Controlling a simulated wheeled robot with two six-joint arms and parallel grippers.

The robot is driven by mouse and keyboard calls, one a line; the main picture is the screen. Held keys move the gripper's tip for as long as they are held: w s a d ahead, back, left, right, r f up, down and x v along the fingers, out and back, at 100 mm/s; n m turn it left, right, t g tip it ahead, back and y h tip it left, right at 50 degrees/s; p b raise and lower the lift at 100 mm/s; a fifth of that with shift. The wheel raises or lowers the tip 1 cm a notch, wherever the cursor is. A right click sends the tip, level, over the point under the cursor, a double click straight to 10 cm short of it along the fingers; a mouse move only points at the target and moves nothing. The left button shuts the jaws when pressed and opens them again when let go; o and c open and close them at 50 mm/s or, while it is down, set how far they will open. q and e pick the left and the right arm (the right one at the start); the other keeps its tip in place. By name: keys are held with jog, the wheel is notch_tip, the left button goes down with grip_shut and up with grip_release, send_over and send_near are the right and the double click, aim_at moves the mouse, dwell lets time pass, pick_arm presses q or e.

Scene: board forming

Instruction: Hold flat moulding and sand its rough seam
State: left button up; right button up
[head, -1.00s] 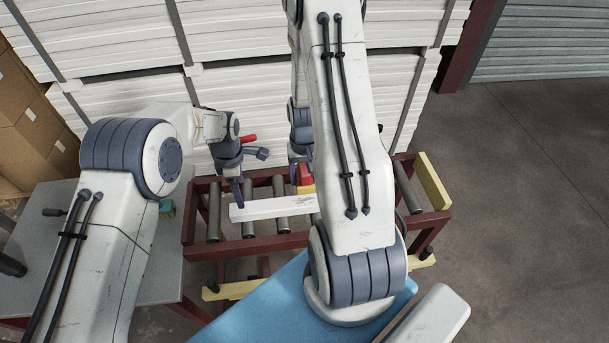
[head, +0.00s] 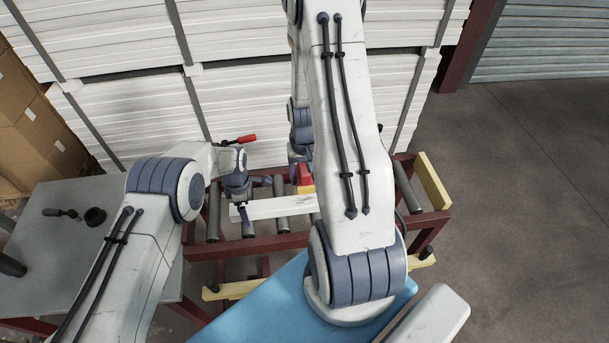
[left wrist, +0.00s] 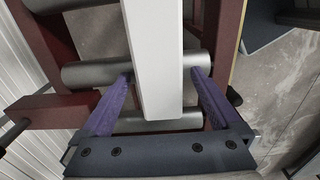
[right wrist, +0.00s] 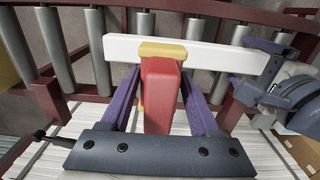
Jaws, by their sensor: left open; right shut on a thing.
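The moulding is a flat white bar (head: 278,208) lying across the rollers; it also shows in the left wrist view (left wrist: 155,60) and the right wrist view (right wrist: 215,55). My left gripper (left wrist: 162,77) is open, its purple fingers on either side of the bar near its left end, with a gap visible on each side. In the head view it is at the bar's left end (head: 243,210). My right gripper (right wrist: 160,85) is shut on the red sanding block (right wrist: 160,92) with a yellow base, which overlaps the bar. My right arm partly hides this in the head view.
The dark red roller stand (head: 428,238) has grey rollers. A red-handled tool (head: 246,139) shows behind my left wrist. White board stacks stand behind; floor at right is clear.

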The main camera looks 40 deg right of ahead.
pick_arm(q)
jog(key=c, duration=1.4)
jog(key=shift+c, duration=0.2)
jog(key=shift+f, duration=0.1)
